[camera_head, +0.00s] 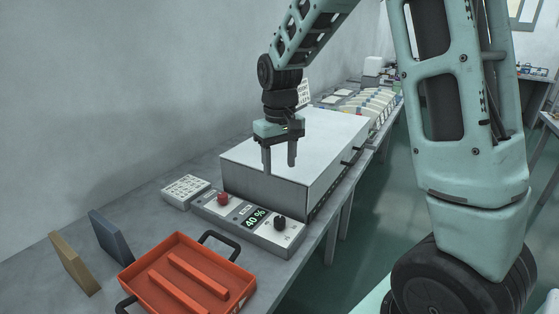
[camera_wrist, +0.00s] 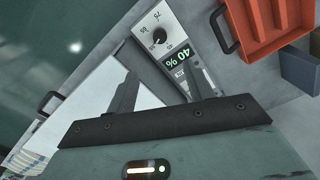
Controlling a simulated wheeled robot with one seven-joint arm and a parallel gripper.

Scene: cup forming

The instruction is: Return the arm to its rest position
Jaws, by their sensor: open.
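My gripper (camera_head: 279,163) hangs from the arm with its fingers pointing down, in front of the white-topped box (camera_head: 334,135) on the bench in the head view. The two fingers are apart and nothing is between them. In the wrist view my gripper (camera_wrist: 155,80) also shows open and empty, over the edge of the box and the control panel (camera_wrist: 165,35). Whether the fingertips touch anything is hard to tell, but they appear above the panel and box.
The control panel (camera_head: 236,222) has a red button (camera_head: 223,198), a black knob (camera_head: 280,222) and a "40 %" display. An orange tray (camera_head: 235,280) with black handles stands at the front. Blue (camera_head: 110,236) and tan (camera_head: 75,263) blocks stand left. Floor right of the bench is open.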

